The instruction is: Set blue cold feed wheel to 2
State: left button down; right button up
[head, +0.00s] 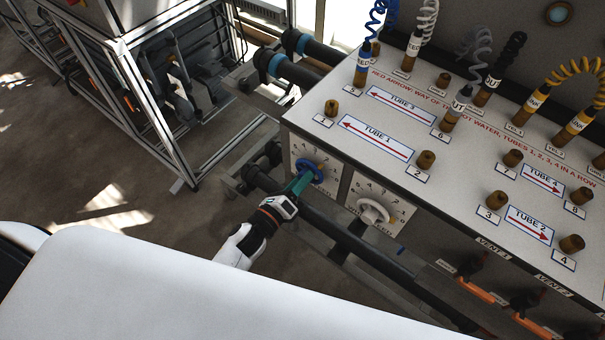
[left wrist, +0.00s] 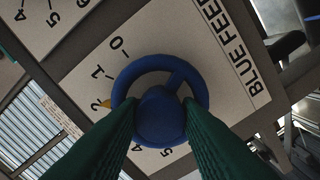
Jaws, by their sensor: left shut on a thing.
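The blue feed wheel (head: 313,169) sits on a white dial plate on the near side of the white-topped bench. In the left wrist view the blue wheel (left wrist: 201,91) has a round hub and a spoke toward the upper right. A small yellow pointer (left wrist: 105,104) shows at its rim, beside the 2 mark. My right gripper is out of view.
A white wheel (head: 373,212) on its own dial is right of the blue one. Dark pipes (head: 345,240) run below the dials. The bench top (head: 350,120) carries brown plugs and coiled hoses. A metal frame (head: 125,60) stands at the left, with bare floor below it.

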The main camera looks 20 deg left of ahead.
pick_arm(q)
jog(key=shift+w+d+r+n, duration=0.2)
jog(key=shift+w+r+n, duration=0.2)
jog(key=shift+r+n, duration=0.15)
jog(key=c, duration=1.1)
grip_release()
jog(key=shift+f, duration=0.1)
jog(key=shift+o, duration=0.7)
jog(key=shift+s, duration=0.15)
jog(key=p+v, duration=0.1)
jog(key=v, duration=0.5)
jog(key=shift+f, duration=0.4)
jog(key=shift+a, duration=0.1)
